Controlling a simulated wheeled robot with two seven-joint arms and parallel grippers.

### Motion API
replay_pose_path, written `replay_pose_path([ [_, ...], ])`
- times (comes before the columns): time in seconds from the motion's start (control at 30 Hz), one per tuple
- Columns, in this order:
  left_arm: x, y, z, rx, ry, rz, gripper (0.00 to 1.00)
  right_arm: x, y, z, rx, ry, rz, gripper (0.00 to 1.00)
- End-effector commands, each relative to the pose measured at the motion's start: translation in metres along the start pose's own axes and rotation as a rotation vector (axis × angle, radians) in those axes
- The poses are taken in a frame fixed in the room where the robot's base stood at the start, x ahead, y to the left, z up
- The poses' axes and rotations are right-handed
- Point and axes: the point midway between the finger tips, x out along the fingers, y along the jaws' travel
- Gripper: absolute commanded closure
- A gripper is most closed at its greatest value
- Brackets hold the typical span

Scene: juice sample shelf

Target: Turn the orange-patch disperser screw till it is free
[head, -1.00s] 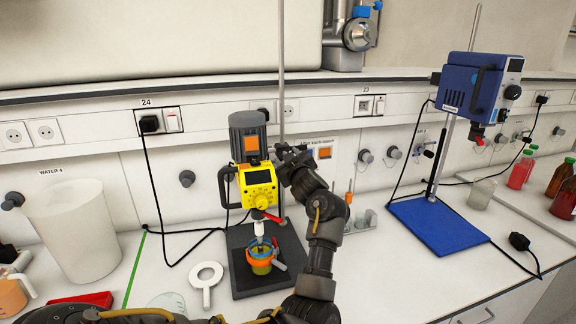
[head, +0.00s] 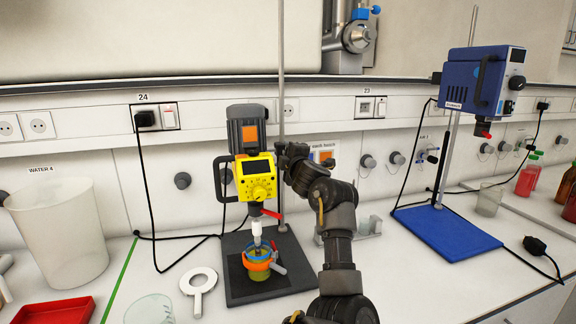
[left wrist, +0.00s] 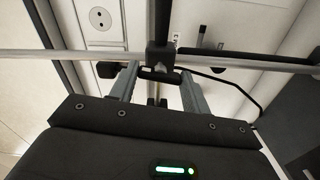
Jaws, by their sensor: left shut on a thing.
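The orange-patch disperser (head: 258,180) has a yellow body with a dial and a grey motor with an orange square. It hangs upright on a vertical stand rod (head: 281,60). Its shaft goes down into a vessel with an orange and blue-green clamp ring (head: 259,258). My left gripper (head: 287,155) is at the rod, just right of the disperser's body. In the left wrist view the left gripper (left wrist: 157,75) is shut on the dark screw (left wrist: 156,71) at the clamp on the rod. My right gripper is not in view.
A blue disperser (head: 474,85) on a blue base (head: 446,232) stands to the right. Black cables cross the bench. Bottles stand far right.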

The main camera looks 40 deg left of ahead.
Motion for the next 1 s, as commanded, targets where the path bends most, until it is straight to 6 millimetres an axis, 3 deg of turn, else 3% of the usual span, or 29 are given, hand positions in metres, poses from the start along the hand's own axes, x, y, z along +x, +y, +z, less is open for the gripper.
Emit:
replay_pose_path([
  [0.3,0.0,-0.001,0.001,-0.146,0.0,0.0,0.76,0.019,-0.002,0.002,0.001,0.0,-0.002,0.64],
  [0.93,0.0,0.0,0.0,-0.188,0.0,-0.001,0.76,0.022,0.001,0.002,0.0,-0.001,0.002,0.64],
  [0.97,0.0,0.0,0.0,-0.188,0.0,-0.001,0.5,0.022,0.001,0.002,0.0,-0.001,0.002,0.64],
  [1.0,0.0,0.0,0.0,-0.188,0.0,-0.001,0.45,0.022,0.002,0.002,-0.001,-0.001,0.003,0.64],
])
